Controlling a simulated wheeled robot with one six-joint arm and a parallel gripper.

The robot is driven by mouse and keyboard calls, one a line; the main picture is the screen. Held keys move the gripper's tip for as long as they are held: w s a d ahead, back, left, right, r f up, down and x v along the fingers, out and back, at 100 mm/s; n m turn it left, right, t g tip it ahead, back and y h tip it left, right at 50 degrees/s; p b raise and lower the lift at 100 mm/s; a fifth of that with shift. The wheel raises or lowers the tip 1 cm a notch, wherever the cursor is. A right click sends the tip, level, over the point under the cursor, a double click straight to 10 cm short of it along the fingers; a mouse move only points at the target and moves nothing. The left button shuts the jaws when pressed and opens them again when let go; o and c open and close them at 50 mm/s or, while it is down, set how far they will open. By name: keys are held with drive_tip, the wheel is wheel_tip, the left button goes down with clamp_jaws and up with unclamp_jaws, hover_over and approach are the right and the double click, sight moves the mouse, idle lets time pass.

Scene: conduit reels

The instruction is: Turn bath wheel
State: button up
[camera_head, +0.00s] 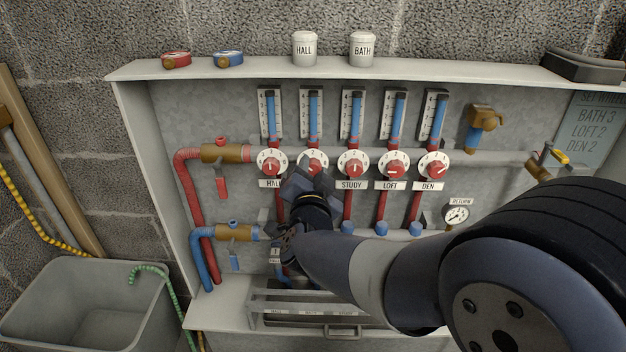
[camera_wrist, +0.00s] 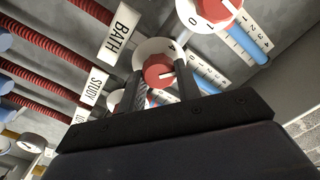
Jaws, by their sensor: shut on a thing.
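The bath wheel is a red knob on a white numbered dial, second from the left in the row in the camera_head view (camera_head: 316,161). It also shows in the camera_wrist view (camera_wrist: 156,69), in line with the BATH label (camera_wrist: 120,32). My gripper (camera_head: 314,177) reaches it from below and in front, hiding its lower part and label in the head view. In the wrist view my gripper (camera_wrist: 160,86) has one dark finger on each side of the red knob, shut on it. A white pointer mark shows on the knob; its exact reading is unclear.
The hall wheel (camera_head: 272,163) and study wheel (camera_head: 354,166) sit close on either side. The loft wheel (camera_head: 393,168) and den wheel (camera_head: 432,165) are further right. A wall sign (camera_head: 597,125) reads BATH 3, LOFT 2, DEN 2. A rail (camera_head: 340,309) runs below.

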drive_tip(key=shift+f+m+b, duration=0.1)
drive_tip(key=shift+m+b, duration=0.3)
drive_tip(key=shift+m, duration=0.3)
drive_tip(key=o, duration=1)
drive_tip(key=shift+s, duration=0.15)
drive_tip(key=shift+s+a+p, duration=0.15)
drive_tip(key=shift+s+p, duration=1)
drive_tip(key=shift+s, duration=4.15)
drive_tip(key=shift+w, duration=0.1)
drive_tip(key=w+b, duration=0.1)
drive_tip(key=w, duration=0.4)
drive_tip(key=w+b, duration=0.1)
drive_tip(key=w, duration=0.4)
drive_tip(key=shift+w+d, duration=0.2)
drive_tip(key=shift+w, duration=0.2)
